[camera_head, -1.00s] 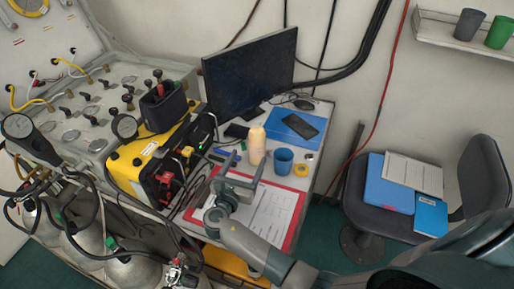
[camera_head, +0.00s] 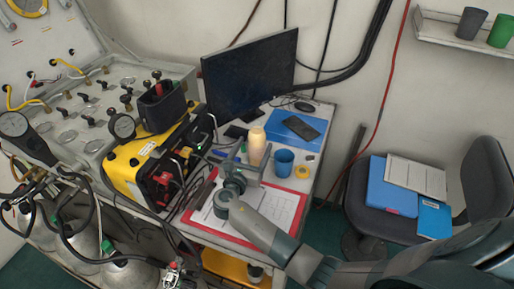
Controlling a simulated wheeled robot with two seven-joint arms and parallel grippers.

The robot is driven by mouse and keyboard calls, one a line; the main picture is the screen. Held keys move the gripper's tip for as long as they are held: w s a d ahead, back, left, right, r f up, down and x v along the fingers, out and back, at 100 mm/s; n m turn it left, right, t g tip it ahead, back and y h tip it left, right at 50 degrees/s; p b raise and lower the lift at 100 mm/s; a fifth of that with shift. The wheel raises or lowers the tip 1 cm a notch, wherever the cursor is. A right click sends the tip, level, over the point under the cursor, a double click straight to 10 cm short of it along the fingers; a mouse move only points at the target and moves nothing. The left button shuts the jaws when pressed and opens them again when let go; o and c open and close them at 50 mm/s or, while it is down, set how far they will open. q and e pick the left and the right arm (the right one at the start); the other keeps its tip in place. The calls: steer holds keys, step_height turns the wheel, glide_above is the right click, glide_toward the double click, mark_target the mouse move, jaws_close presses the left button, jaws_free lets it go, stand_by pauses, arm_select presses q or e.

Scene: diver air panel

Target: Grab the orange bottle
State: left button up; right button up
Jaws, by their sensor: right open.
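The orange bottle (camera_head: 256,147), pale orange with a lighter top, stands upright on the desk in front of the monitor. My right gripper (camera_head: 245,163) is open, with its fingers over the desk just in front of the bottle. One finger is close to the bottle's lower right side in the picture; I cannot tell whether they touch. Part of the bottle's base is hidden by the gripper. My left gripper is out of view.
A blue cup (camera_head: 284,162) stands close to the right of the bottle, with a yellow tape roll (camera_head: 302,172) beside it. A red clipboard (camera_head: 290,226) lies under my right arm. A yellow-black case (camera_head: 130,168) stands left; a monitor (camera_head: 250,75) stands behind.

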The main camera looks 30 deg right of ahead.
mark_target(257, 121)
steer(key=b+x, duration=0.1)
steer(key=x, duration=0.2)
steer(key=shift+w+d, duration=0.15)
steer(key=shift+w, duration=0.05)
steer(key=shift+r, duration=0.1)
steer(key=c, duration=1.6)
steer(key=shift+o, duration=0.2)
steer(key=shift+r, duration=0.25)
steer(key=shift+r+b, duration=0.9)
steer(key=shift+r, duration=3.7)
steer(key=shift+r, duration=0.15)
